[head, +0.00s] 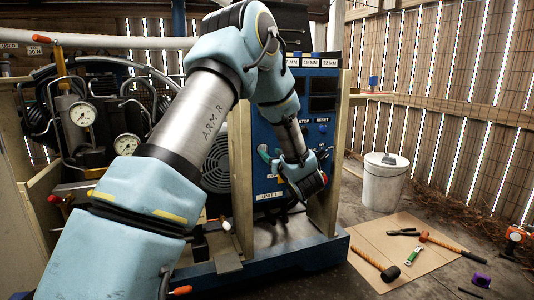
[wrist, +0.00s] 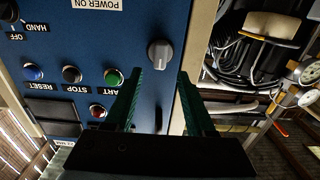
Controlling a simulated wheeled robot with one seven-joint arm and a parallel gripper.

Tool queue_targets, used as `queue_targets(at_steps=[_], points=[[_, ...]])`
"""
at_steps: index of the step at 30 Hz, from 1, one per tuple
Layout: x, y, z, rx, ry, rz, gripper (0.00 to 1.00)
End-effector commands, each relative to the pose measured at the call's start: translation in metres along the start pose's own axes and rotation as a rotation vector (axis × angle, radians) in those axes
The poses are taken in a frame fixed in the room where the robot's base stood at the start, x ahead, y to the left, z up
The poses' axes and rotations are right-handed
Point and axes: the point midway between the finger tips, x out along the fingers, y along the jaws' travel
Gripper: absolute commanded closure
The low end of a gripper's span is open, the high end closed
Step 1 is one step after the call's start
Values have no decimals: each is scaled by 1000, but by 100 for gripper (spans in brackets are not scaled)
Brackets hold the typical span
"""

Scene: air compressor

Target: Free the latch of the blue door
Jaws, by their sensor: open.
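The blue door (head: 262,137) is the panel of the compressor cabinet, right of centre in the head view. In the wrist view the blue door (wrist: 125,45) appears upside down and fills the left and middle. A grey knob (wrist: 160,53), which looks like the latch, sits near the door's edge there. My gripper (wrist: 160,76) is open, with its two green fingers apart and empty. The knob lies just past the fingertips, roughly centred between them.
In the wrist view a green START button (wrist: 113,77), a black STOP button and a blue RESET button are left of the fingers. Cables and gauges show right of the door edge. A wooden post (head: 327,190) stands by my gripper. A white bucket (head: 383,182) and floor tools are farther right.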

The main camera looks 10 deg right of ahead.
Motion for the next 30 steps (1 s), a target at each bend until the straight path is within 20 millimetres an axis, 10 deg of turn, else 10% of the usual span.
queue_targets(at_steps=[9, 20, 30], points=[[40, 0, 1, 0, 0, 1, 45], [45, 0, 0, 1, -1, 2, 45], [44, 0, 0, 1, -1, 2, 83]])
